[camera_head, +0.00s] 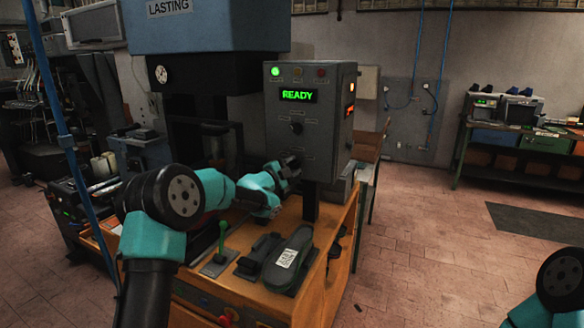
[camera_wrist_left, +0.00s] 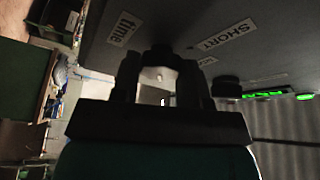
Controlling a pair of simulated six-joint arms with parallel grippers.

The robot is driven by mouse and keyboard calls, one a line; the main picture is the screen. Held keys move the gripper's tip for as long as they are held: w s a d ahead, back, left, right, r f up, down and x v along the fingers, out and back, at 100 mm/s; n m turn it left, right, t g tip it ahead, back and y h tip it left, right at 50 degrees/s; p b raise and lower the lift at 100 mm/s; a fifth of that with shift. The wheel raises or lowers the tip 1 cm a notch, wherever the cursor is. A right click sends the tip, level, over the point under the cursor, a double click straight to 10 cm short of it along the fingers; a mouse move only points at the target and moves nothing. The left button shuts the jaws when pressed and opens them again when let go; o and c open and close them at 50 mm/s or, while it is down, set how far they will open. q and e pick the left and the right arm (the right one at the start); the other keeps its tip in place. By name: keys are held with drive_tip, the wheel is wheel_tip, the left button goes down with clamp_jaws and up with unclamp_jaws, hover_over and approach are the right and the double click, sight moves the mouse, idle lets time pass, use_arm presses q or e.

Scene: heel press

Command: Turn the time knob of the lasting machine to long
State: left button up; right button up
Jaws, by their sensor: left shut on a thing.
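The grey control box (camera_head: 338,125) of the lasting machine stands on the wooden bench, with a lit green READY display (camera_head: 297,95). My left gripper (camera_head: 293,163) reaches its lower front. In the left wrist view, my left gripper (camera_wrist_left: 160,62) is shut on the dark time knob (camera_wrist_left: 160,52), which is mostly hidden between the fingers. A "time" label (camera_wrist_left: 122,30) and a "SHORT" label (camera_wrist_left: 226,36) show on the panel around it. The knob's pointer direction cannot be made out. My right gripper is out of view; only part of that arm shows at the lower right.
Another black knob (camera_head: 296,127) sits higher on the panel. A green-handled lever (camera_head: 220,240) and a dark shoe sole-shaped piece (camera_head: 290,258) with a white label are on the bench below my left arm. The floor to the right is open.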

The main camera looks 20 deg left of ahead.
use_arm(q)
drive_tip(key=o, duration=0.9)
drive_tip(key=shift+s, duration=0.1)
drive_tip(key=v, duration=1.7)
drive_tip(key=shift+a+f, duration=0.1)
drive_tip(key=shift+a, duration=0.05)
